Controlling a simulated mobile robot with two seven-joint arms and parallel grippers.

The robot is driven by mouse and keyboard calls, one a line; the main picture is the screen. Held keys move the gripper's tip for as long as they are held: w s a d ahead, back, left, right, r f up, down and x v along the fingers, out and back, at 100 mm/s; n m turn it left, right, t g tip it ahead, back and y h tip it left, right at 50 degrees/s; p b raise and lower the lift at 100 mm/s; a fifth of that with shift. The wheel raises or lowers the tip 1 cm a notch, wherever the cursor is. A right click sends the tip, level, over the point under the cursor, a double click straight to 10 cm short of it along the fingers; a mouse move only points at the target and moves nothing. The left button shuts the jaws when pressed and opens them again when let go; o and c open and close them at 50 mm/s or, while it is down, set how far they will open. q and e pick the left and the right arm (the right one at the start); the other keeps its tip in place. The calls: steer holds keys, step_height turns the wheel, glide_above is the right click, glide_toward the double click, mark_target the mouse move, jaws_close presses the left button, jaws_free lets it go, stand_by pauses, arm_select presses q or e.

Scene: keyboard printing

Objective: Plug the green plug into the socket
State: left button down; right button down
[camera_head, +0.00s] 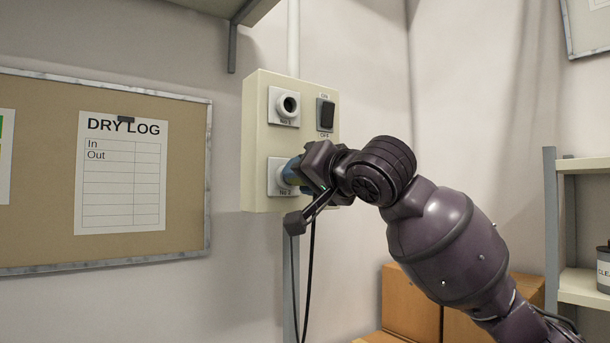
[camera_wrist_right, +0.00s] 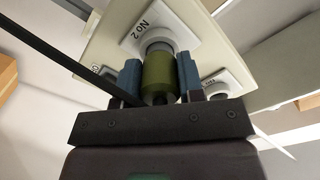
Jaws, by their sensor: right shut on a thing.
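The green plug (camera_wrist_right: 159,74) is between the blue-padded fingers of my right gripper (camera_wrist_right: 160,80), which is shut on it. In the head view the right gripper (camera_head: 297,174) is at the lower socket, marked No 2 (camera_head: 274,176), and hides most of the plug. In the wrist view the plug's front end meets the ring of socket No 2 (camera_wrist_right: 133,39), roughly in line with it. I cannot tell how deep it sits. The upper socket (camera_head: 285,105) on the panel is empty. My left gripper is not in view.
The cream panel (camera_head: 256,135) is on the wall and has a black ON/OFF switch (camera_head: 326,115). Black cable (camera_head: 309,270) hangs below the gripper. A DRY LOG board (camera_head: 190,170) is on the left. Cardboard boxes (camera_head: 410,305) and a shelf (camera_head: 580,165) are at right.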

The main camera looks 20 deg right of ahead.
steer(key=shift+w+a, duration=0.1)
steer(key=shift+w, duration=0.15)
steer(key=shift+w, duration=0.1)
steer(key=c, duration=0.7)
jaws_free()
steer(key=shift+o, duration=0.2)
steer(key=shift+s, duration=0.45)
steer(key=b+v, duration=0.1)
steer(key=v, duration=0.4)
steer(key=shift+s+b, duration=0.1)
steer(key=shift+b, duration=0.25)
